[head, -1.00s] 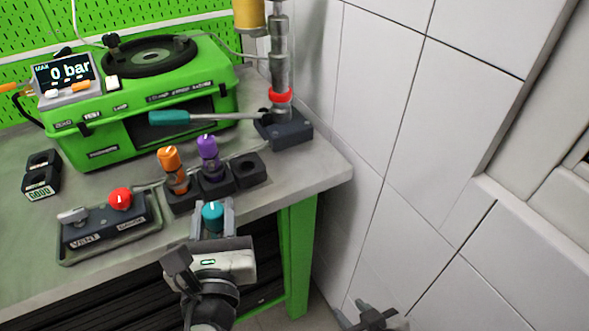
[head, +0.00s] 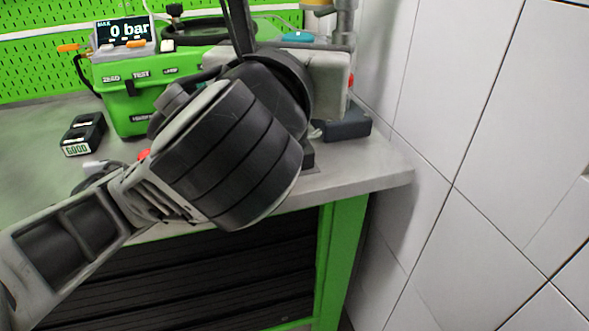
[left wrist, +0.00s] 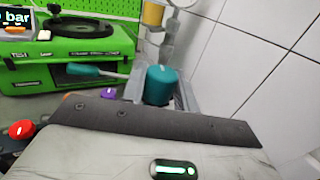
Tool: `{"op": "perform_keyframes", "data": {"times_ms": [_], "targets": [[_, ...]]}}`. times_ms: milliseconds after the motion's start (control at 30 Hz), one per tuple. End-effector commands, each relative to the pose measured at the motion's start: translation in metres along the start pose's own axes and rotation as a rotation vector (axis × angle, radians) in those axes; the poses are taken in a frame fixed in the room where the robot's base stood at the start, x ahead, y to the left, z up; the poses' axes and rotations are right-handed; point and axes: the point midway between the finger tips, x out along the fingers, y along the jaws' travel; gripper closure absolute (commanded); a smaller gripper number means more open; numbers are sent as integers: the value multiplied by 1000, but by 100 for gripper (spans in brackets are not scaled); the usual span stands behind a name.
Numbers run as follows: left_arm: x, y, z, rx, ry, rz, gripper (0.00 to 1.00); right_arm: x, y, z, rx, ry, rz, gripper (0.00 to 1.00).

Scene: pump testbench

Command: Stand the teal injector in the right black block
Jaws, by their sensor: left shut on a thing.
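The teal injector shows its round teal cap between the fingers of my left gripper in the left wrist view (left wrist: 161,84); its lower part is hidden. The cap also shows in the head view (head: 298,36), above the gripper body. My left gripper (left wrist: 160,92) is shut on it and holds it up over the bench's right end. The purple injector (left wrist: 108,93) shows to the left, mostly behind the gripper body. In the head view my left arm covers the row of black blocks; only a dark edge (head: 308,155) shows, probably the right block. My right gripper is out of view.
A green test unit (head: 125,95) with a 0 bar display (head: 124,31) stands behind. A teal-handled lever (left wrist: 82,69) and a vertical metal column (left wrist: 168,45) on a dark base (head: 346,124) are close by. A white tiled wall (head: 440,110) bounds the right side.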

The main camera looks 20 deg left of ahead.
Motion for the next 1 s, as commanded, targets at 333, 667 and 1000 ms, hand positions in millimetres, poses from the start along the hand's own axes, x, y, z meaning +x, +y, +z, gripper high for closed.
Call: {"op": "perform_keyframes", "data": {"times_ms": [333,667,1000], "targets": [[60,17,-27,2,4,4,100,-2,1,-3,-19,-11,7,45],[116,28,-77,0,1,-2,100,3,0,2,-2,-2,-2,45],[135,32,-100,-1,1,-2,100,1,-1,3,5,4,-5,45]]}}
